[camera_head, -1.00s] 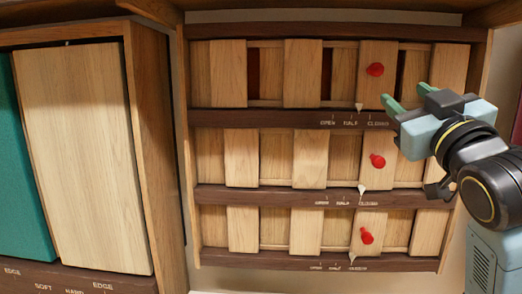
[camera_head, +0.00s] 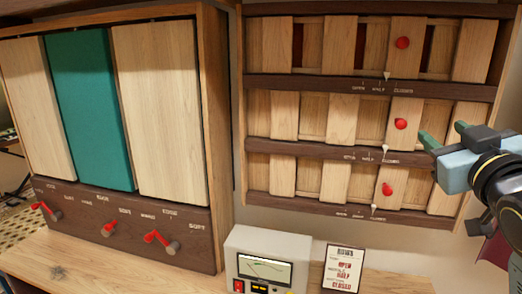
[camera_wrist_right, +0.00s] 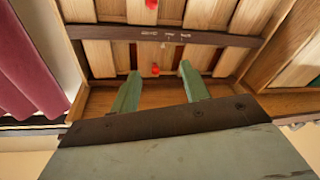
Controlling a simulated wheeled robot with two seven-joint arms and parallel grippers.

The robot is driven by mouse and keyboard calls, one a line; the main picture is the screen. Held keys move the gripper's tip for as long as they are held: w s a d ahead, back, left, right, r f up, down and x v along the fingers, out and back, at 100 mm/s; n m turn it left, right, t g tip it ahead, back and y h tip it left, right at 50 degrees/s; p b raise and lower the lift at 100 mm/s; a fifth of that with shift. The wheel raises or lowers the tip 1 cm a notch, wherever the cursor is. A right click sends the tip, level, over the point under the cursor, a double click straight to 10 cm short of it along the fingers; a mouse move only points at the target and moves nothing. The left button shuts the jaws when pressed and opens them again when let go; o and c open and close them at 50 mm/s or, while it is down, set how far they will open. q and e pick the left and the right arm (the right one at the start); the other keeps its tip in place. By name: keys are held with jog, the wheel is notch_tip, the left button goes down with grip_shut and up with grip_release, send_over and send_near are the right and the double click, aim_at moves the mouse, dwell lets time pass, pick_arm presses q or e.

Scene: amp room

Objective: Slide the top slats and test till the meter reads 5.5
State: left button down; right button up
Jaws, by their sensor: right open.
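The top slats (camera_head: 333,50) are a row of light wood boards with dark red gaps behind them. Their red knob (camera_head: 402,43) is toward the right, and the white pointer (camera_head: 387,76) below is near CLOSED. The middle knob (camera_head: 401,124) and bottom knob (camera_head: 387,189) sit on similar rows beneath. The meter (camera_head: 266,262) is a pale box with a lit dial; its reading is too small to tell. My right gripper (camera_head: 443,136) is open and empty, right of the middle and bottom knobs. Its green fingers also show in the right wrist view (camera_wrist_right: 157,85). My left gripper is out of view.
A cabinet at left holds wood panels and a teal panel (camera_head: 90,105), with several red levers (camera_head: 108,229) below. A card (camera_head: 342,268) reading OPEN, HALF, CLOSED stands beside the meter. The wooden bench (camera_head: 190,281) has bare surface in front.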

jog(key=s+a+f+g+y, duration=0.1)
jog(key=f+g, duration=0.1)
jog(key=f, duration=0.6)
jog(key=s+a+f+g, duration=0.1)
jog(key=a+f+g, duration=0.15)
jog(key=f, duration=0.65)
jog(key=s+a+f+g+y, duration=0.1)
jog(key=s+f+g, duration=0.15)
jog(key=f, duration=0.55)
jog(key=s+a+f+g+y, duration=0.1)
jog(key=s+a+f+g, duration=0.25)
jog(key=s+f, duration=0.65)
jog(key=s+a+f+g, duration=0.2)
jog(key=s+f+g, duration=0.3)
jog(key=s+f, duration=0.55)
notch_tip(320, 180, down, 29)
jog(key=s+g+b, duration=0.1)
jog(key=g+b, duration=0.1)
jog(key=b, duration=0.1)
pick_arm(q)
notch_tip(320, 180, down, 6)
jog(key=b, duration=0.3)
pick_arm(e)
jog(key=s+d+f, duration=0.2)
jog(key=s+f, duration=1.4)
jog(key=f, duration=0.1)
jog(key=shift+s+d+f+g, duration=0.15)
jog(key=shift+s+d+g, duration=0.1)
jog(key=shift+d+g, duration=0.1)
